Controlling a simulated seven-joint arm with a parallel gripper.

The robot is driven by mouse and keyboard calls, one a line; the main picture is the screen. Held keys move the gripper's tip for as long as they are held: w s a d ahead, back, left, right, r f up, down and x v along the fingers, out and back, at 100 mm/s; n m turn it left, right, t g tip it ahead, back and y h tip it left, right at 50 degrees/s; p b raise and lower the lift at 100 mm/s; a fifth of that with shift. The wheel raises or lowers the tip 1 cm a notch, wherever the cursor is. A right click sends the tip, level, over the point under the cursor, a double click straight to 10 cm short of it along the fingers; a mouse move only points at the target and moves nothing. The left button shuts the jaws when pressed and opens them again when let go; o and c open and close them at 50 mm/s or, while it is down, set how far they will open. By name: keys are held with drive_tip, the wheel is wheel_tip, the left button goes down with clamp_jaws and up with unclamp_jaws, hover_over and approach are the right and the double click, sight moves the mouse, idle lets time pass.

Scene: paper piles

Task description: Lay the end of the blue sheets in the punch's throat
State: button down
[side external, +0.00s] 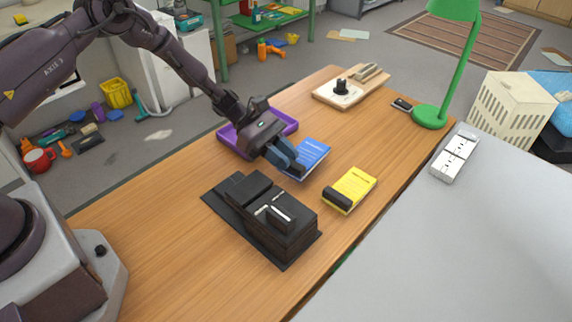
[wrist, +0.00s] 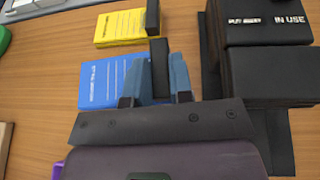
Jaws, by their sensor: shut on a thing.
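The blue sheets (side external: 313,152) are a small stack with white print and a black block (wrist: 159,66) at one end. My gripper (side external: 288,160) reaches down over that end, and its two blue-grey fingers are shut on the black block. In the wrist view the blue sheets (wrist: 98,80) stick out to the left of the fingers. I cannot tell whether the stack rests on the table or is slightly raised. The black punch (side external: 290,238) stands nearer the camera, apart from the sheets; in the wrist view it (wrist: 270,72) is to the right, labelled "IN USE". Its throat is not clearly visible.
A yellow stack (side external: 352,187) with a black block lies right of the punch. A purple tray (side external: 229,142) is behind my gripper. A wooden board (side external: 330,96) with a black-knobbed piece and a green lamp (side external: 430,118) stand farther back. Bare wooden table lies between sheets and punch.

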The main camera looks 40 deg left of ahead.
drive_tip(key=shift+w+f, duration=0.15)
drive_tip(key=shift+f, duration=0.65)
drive_tip(key=shift+w+f, duration=0.15)
drive_tip(key=shift+f, duration=0.65)
drive_tip(key=shift+f, duration=0.1)
drive_tip(key=shift+f, duration=0.1)
drive_tip(key=c, duration=1)
unclamp_jaws()
